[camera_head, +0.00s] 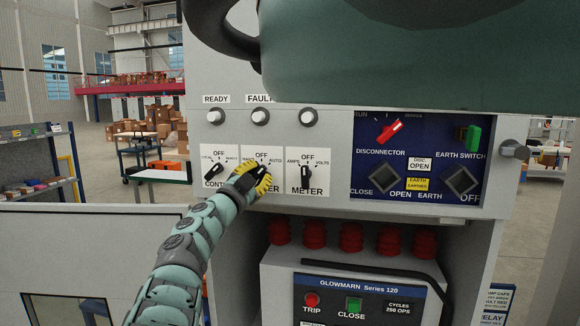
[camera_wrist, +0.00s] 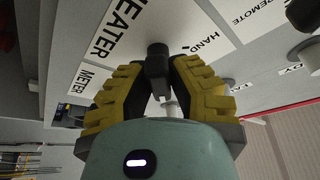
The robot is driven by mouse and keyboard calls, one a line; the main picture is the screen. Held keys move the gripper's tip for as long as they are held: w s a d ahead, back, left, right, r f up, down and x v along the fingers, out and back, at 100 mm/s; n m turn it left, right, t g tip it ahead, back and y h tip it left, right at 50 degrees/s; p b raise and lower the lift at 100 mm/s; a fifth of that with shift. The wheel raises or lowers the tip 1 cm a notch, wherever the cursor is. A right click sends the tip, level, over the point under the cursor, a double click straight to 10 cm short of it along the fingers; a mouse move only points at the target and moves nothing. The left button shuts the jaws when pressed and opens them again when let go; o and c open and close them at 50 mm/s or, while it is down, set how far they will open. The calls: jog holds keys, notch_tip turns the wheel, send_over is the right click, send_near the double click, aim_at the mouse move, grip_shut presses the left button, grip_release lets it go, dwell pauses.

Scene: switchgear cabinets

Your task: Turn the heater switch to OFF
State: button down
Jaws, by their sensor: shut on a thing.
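The heater switch is the middle of three rotary switches on the grey panel. Its white plate (camera_head: 262,154) shows OFF at the top and AUTO to the right; the gripper covers part of the lettering. My gripper (camera_head: 259,181), with yellow ribbed fingers, reaches up to this switch from the lower left. In the wrist view, the black heater knob (camera_wrist: 157,62) sits between the two fingers of my gripper (camera_wrist: 157,78), which are closed on it. HAND and HEATER lettering shows beside it. The knob's exact pointing direction is hard to tell behind the fingers.
The control switch (camera_head: 213,171) is close on the left and the meter switch (camera_head: 305,176) close on the right. Indicator lamps (camera_head: 260,117) sit above. A blue disconnector panel (camera_head: 425,150) is at the right. Red insulators (camera_head: 350,238) stand below.

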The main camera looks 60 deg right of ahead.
jog(key=n, duration=0.1)
jog(key=n+t+p, duration=0.1)
jog(key=n, duration=0.1)
jog(key=shift+r+t+p, duration=0.2)
jog(key=shift+t+p, duration=0.1)
jog(key=n+t, duration=0.1)
jog(key=n, duration=0.1)
jog(key=shift+f+n+t, duration=0.1)
jog(key=shift+n+t, duration=0.85)
jog(key=shift+n, duration=0.7)
jog(key=shift+n+t, duration=0.65)
jog(key=shift+n, duration=1)
jog(key=c, duration=0.9)
grip_release()
jog(key=shift+a+f, duration=0.1)
jog(key=v, duration=1.1)
jog(key=shift+s+a, duration=0.2)
jog(key=shift+a, duration=0.2)
